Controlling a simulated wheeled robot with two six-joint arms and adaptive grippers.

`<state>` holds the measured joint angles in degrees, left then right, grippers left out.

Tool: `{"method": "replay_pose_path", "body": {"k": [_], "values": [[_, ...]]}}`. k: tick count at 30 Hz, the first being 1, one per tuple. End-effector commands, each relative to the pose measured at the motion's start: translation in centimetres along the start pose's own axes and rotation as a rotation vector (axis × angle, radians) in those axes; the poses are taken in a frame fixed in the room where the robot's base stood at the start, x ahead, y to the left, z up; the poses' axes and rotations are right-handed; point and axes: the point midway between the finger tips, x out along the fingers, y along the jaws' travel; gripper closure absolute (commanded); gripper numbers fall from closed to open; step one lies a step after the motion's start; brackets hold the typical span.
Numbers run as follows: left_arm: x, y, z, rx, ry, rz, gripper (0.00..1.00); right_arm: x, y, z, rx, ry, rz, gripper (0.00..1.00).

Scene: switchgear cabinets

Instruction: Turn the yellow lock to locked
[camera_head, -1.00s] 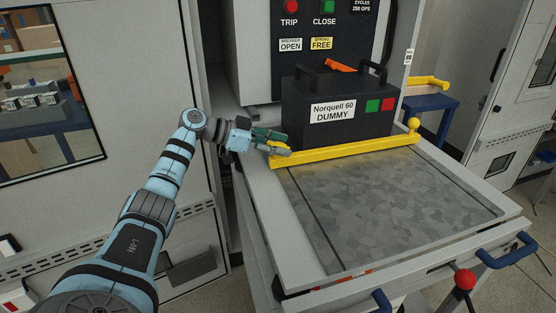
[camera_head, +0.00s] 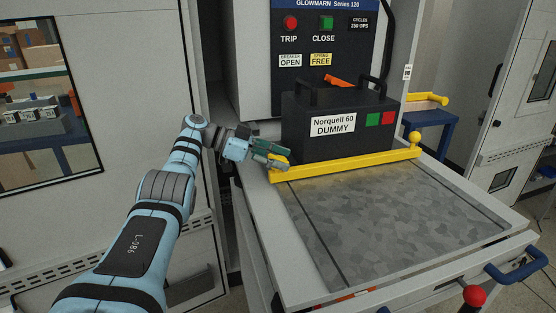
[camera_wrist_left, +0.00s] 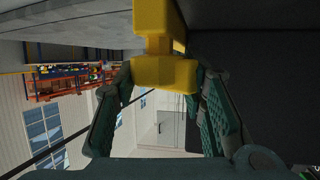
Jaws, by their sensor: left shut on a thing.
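The yellow lock (camera_head: 345,164) is a long bar lying across the grey tray, in front of the black Norquell 60 DUMMY unit (camera_head: 345,125). A yellow ball knob (camera_head: 415,138) stands upright at its right end. My left gripper (camera_head: 279,157) is at the bar's left end, with its green fingers shut on the yellow end piece. In the left wrist view the yellow end piece (camera_wrist_left: 165,73) sits between the two fingers, which hide part of its sides. My right gripper is in no view.
The grey tray (camera_head: 400,215) is bare in front of the bar. Blue handles (camera_head: 512,260) and a red knob (camera_head: 475,296) are at its front edge. A cabinet panel with TRIP and CLOSE buttons (camera_head: 327,24) stands behind. A cabinet wall (camera_head: 120,160) is left of my arm.

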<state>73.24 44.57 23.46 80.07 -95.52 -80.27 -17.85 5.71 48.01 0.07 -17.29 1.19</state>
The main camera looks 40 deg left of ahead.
Motion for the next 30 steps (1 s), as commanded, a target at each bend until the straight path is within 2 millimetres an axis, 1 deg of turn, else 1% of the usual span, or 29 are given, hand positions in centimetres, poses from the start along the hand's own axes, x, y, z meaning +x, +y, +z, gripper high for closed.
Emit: {"method": "replay_pose_path", "body": {"k": [1,2,3,5,6,12,15,23,26,30], "values": [[0.0,0.0,0.2,-0.003,-0.004,0.001,0.90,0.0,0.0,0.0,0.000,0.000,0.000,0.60],[0.0,0.0,0.2,-0.004,-0.004,0.001,0.61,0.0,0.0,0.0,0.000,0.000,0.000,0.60],[0.0,0.0,0.2,-0.003,-0.004,0.001,0.54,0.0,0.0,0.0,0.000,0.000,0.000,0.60],[0.0,0.0,0.2,-0.003,-0.003,0.001,0.45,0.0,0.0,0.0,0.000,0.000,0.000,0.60],[0.0,0.0,0.2,-0.003,-0.003,0.000,0.43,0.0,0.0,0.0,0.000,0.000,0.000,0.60],[0.0,0.0,0.1,-0.002,-0.002,0.000,0.43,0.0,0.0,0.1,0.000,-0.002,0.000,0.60],[0.0,0.0,0.1,-0.002,-0.002,-0.001,0.43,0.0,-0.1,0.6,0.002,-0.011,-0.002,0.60],[-0.1,-0.1,0.1,-0.005,-0.005,-0.011,0.43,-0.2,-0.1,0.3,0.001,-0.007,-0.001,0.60],[-0.1,0.0,0.1,-0.012,-0.007,-0.032,0.43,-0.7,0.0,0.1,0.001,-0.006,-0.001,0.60],[-0.2,0.1,0.0,-0.045,-0.011,-0.109,0.43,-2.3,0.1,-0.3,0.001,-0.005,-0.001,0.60]]}}
